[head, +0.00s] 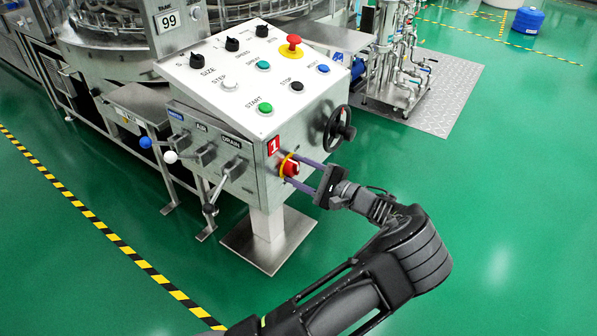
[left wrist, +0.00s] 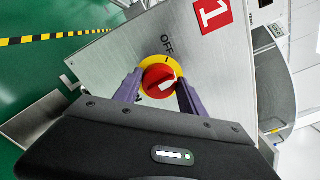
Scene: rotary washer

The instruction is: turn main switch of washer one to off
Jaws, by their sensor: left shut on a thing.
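The main switch (head: 291,168) is a red knob on a yellow plate, on the side of the washer console beside a red "1" label (head: 273,146). In the left wrist view, the switch (left wrist: 157,79) shows a white mark toward its right side. The word "OFF" (left wrist: 167,44) is printed above the plate, next to a dark tick, and the white mark is not lined up with it. My left gripper (head: 298,172) has its purple fingers on both sides of the knob, shut on it. In the left wrist view the gripper (left wrist: 157,90) partly hides the plate. My right gripper is not in view.
A black handwheel (head: 338,127) sticks out just right of the switch. The console (head: 240,85) carries buttons, dials and a red emergency stop (head: 291,45). Levers with blue, white and dark knobs (head: 211,209) stand out on its front. Green floor is free at the right.

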